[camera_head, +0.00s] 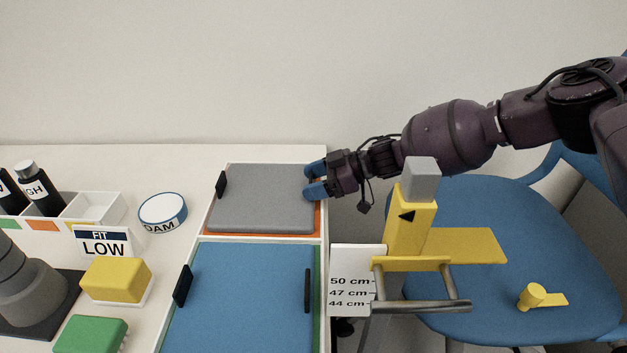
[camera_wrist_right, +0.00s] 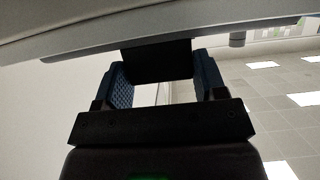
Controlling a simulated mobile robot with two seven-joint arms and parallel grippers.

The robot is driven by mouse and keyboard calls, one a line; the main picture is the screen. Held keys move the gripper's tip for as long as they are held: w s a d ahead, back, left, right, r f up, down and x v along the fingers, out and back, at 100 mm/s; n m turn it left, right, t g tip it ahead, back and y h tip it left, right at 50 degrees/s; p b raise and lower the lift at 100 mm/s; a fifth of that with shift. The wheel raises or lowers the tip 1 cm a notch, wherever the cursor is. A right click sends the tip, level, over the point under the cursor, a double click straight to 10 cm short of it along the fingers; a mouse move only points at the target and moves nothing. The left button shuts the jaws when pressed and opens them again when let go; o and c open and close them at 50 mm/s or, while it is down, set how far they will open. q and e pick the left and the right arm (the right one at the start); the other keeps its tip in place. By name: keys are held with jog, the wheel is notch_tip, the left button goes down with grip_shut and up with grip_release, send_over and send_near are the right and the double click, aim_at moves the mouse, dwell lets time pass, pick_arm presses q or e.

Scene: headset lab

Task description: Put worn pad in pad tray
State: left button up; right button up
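A grey slab (camera_head: 262,196) lies over a white-rimmed bay at the back right of the table, with orange showing along its edges. My right gripper (camera_head: 314,181) is at its right edge. In the right wrist view, the blue fingers (camera_wrist_right: 162,82) stand apart, with a black tab (camera_wrist_right: 157,60) under a grey edge between their tips. They look to be touching the tab's two sides. In the head view the gripper hides this tab. I cannot identify the worn pad or the pad tray for certain. My left gripper is not in view.
A blue slab (camera_head: 243,298) with black tabs covers the front bay. To its left are a yellow block (camera_head: 116,279), green block (camera_head: 91,335), round labelled tin (camera_head: 163,212) and white bin (camera_head: 98,208). A yellow fixture (camera_head: 405,228) stands before a blue chair (camera_head: 560,270) at right.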

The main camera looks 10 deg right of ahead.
jog(key=o, duration=0.4)
jog(key=p+v, duration=0.2)
jog(key=v, duration=1)
jog(key=shift+p, duration=0.35)
jog(key=shift+r, duration=0.1)
